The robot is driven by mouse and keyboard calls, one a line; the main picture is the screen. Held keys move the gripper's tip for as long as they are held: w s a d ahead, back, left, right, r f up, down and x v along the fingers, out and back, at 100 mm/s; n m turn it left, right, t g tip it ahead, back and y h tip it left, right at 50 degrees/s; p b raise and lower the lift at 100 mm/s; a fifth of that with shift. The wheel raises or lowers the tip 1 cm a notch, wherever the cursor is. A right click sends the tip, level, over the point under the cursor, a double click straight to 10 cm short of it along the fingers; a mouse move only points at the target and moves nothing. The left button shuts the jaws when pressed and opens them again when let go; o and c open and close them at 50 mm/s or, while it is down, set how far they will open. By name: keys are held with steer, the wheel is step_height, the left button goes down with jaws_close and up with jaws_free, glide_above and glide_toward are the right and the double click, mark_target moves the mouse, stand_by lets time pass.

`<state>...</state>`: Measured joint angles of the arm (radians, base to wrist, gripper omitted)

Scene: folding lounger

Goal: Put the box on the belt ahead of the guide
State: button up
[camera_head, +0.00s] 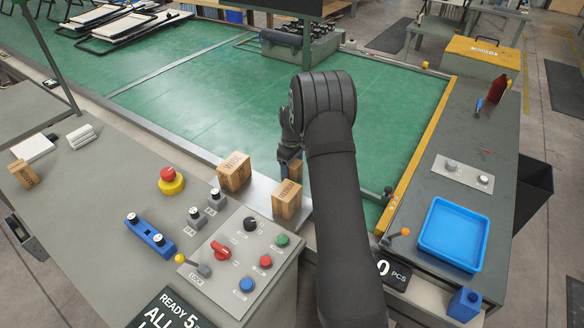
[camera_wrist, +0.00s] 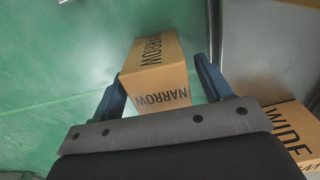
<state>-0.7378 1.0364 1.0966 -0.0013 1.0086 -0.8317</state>
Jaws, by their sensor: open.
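A cardboard box marked NARROW (camera_wrist: 155,62) is between the two fingers of my gripper (camera_wrist: 162,80) in the wrist view.
Two other boxes (camera_head: 235,172) (camera_head: 287,200) stand near the belt's near edge; one marked WIDE (camera_wrist: 290,130) is right of my gripper in the wrist view. A control panel (camera_head: 240,255) and emergency button (camera_head: 171,180) are nearby. The belt's middle is clear.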

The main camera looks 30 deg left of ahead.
step_height(320, 180, up, 12)
steer(key=shift+f, duration=0.1)
stand_by(0.5)
steer(key=shift+f, duration=4.25)
